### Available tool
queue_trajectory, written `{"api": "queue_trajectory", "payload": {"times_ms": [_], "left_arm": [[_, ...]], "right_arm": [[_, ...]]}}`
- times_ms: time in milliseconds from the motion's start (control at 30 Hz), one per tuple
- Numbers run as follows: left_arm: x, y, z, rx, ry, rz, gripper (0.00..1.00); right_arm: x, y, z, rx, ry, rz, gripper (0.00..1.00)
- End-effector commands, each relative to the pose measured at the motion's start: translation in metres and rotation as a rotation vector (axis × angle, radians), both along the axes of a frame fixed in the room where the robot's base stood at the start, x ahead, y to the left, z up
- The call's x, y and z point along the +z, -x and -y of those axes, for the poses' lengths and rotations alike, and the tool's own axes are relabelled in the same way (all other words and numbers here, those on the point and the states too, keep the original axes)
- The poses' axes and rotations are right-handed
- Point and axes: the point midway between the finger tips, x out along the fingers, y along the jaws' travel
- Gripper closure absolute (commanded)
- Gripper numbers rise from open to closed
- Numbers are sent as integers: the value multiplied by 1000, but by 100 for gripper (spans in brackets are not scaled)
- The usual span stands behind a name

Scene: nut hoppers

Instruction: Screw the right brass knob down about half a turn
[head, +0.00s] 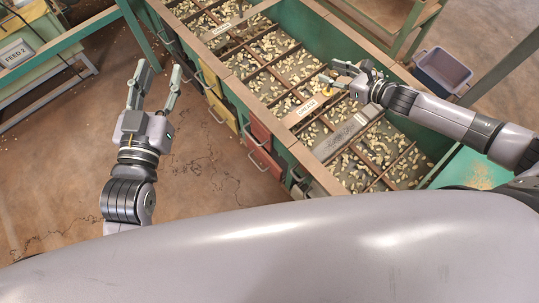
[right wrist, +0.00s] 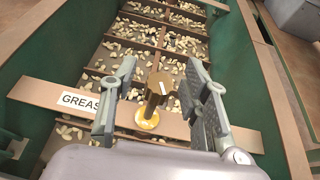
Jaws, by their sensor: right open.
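The brass knob (right wrist: 160,88) stands in the right wrist view on a yellow round base (right wrist: 147,118), on a wooden crossbar of the nut hopper. My right gripper (right wrist: 165,92) is open, with one finger on each side of the knob and a visible gap to the left finger. In the head view the right gripper (head: 339,77) is over the hopper, and a yellow bit of the knob's base (head: 328,91) shows beneath its fingers. My left gripper (head: 155,80) is open and empty above the floor, left of the hopper.
The long green hopper (right wrist: 258,75) has wooden dividers and compartments of pale nuts. A label reading "GREAS..." (right wrist: 80,101) sits on the crossbar left of the knob. Drawers with handles (head: 262,131) line its left side. A grey bin (head: 443,70) stands beyond it.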

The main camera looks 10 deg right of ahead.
Motion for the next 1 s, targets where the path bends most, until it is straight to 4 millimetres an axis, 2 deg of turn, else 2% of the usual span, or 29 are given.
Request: {"api": "queue_trajectory", "payload": {"times_ms": [567,1000], "left_arm": [[1,0,0,0,0,0,60],[8,0,0,0,0,0,60]], "right_arm": [[1,-1,2,202,2,2,57],[30,55,57,196,2,-6,57]]}}
